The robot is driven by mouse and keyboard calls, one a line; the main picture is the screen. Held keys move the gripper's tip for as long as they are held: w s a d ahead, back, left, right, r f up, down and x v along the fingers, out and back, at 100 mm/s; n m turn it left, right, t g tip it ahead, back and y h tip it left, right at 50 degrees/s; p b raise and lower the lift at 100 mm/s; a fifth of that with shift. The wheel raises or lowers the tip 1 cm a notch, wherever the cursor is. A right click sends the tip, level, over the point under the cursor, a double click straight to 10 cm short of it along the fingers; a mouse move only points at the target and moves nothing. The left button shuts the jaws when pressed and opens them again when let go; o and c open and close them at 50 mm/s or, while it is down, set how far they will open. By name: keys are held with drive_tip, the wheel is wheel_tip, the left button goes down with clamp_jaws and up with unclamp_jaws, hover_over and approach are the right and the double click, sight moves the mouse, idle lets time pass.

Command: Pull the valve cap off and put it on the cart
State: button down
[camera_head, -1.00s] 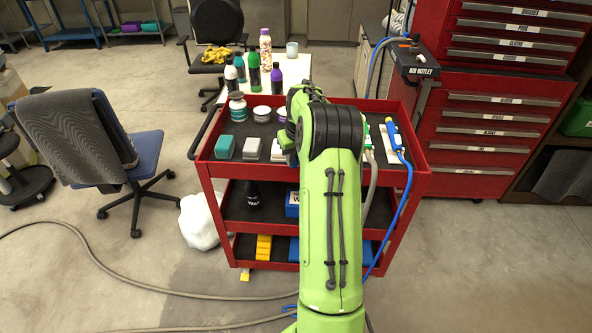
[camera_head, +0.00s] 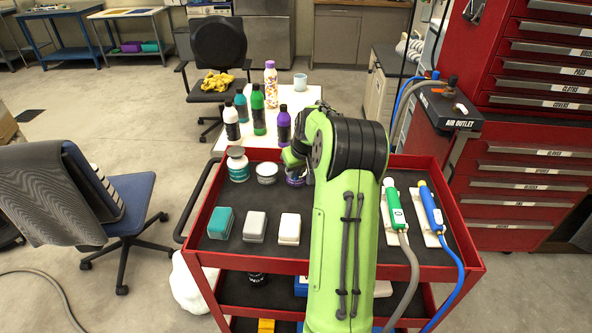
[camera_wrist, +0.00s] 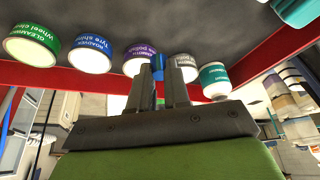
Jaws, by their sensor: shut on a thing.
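The red cart (camera_head: 322,268) stands in front of me, its dark top holding jars and blocks. I cannot tell whether the piece touches the cart top.
A teal jar (camera_head: 238,166), a white-lidded jar (camera_head: 267,173) and a purple jar (camera_head: 294,176) stand along the cart's back. Three blocks sit in front. Green (camera_head: 394,208) and blue (camera_head: 431,207) hose tools lie right. The air outlet (camera_head: 455,105) stands behind. Bare top shows between jars and blocks.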

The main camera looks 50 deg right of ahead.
wheel_tip(320, 180, down, 10)
drive_tip(key=b, duration=0.7)
drive_tip(key=shift+f+b, duration=0.1)
drive_tip(key=shift+b, duration=0.3)
drive_tip(key=shift+s+f, duration=0.1)
drive_tip(key=c, duration=1)
unclamp_jaws()
drive_tip(key=p+v, duration=0.4)
drive_tip(key=v, duration=1.2)
drive_tip(key=shift+a+f+p, duration=0.1)
drive_tip(key=shift+p, duration=0.25)
